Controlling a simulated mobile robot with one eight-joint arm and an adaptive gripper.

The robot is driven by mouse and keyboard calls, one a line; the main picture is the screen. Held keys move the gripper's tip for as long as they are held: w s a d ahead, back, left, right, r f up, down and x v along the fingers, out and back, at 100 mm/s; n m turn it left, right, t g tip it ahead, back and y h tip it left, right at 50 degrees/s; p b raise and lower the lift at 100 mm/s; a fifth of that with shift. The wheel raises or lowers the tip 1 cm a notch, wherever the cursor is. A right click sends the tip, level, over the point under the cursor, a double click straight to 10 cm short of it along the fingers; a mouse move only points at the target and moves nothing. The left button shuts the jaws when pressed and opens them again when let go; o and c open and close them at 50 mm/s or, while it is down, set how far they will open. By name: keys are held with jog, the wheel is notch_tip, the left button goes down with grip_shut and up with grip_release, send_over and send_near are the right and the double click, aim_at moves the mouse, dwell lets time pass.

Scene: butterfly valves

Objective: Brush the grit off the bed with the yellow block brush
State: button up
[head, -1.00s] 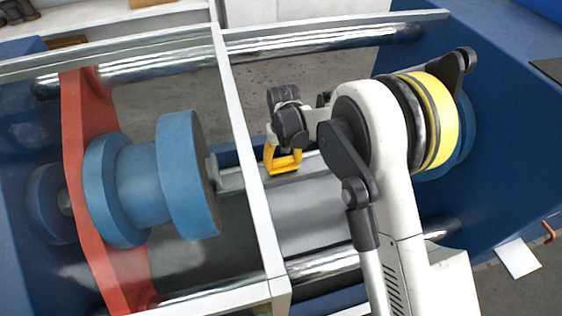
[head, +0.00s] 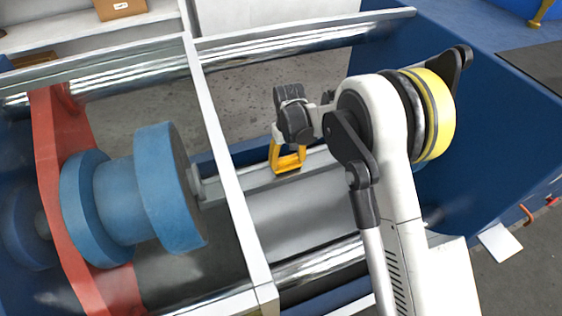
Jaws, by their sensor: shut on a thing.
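My gripper (head: 285,140) hangs at the end of my white arm, in the middle of the head view. It is shut on the yellow block brush (head: 290,162), of which only a yellow frame-like part shows. The brush is over or at the back edge of the grey bed (head: 290,215), to the right of the white crossbar; I cannot tell whether it touches. The bed is a pale, smooth surface between steel rods. No grit can be made out on it at this size. My arm hides the bed's right part.
A white crossbar (head: 228,175) runs across the machine left of the gripper. Blue flanged discs (head: 165,187) and a red plate (head: 62,150) stand further left. Shiny rods (head: 315,265) run along front and back. A blue wall (head: 490,140) closes the right end.

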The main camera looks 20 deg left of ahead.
jog(key=shift+w+d, duration=1.05)
jog(key=shift+d, duration=0.25)
jog(key=shift+w+d, duration=1.05)
jog(key=shift+d, duration=0.2)
jog(key=shift+a, duration=0.1)
jog(key=shift+s+a, duration=1.6)
jog(key=shift+a, duration=0.3)
jog(key=shift+s+a, duration=1.65)
jog(key=shift+a, duration=0.25)
jog(key=shift+s+a, duration=1.6)
jog(key=shift+a, duration=0.3)
jog(key=shift+r, duration=0.1)
notch_tip(320, 180, up, 8)
jog(key=p, duration=0.4)
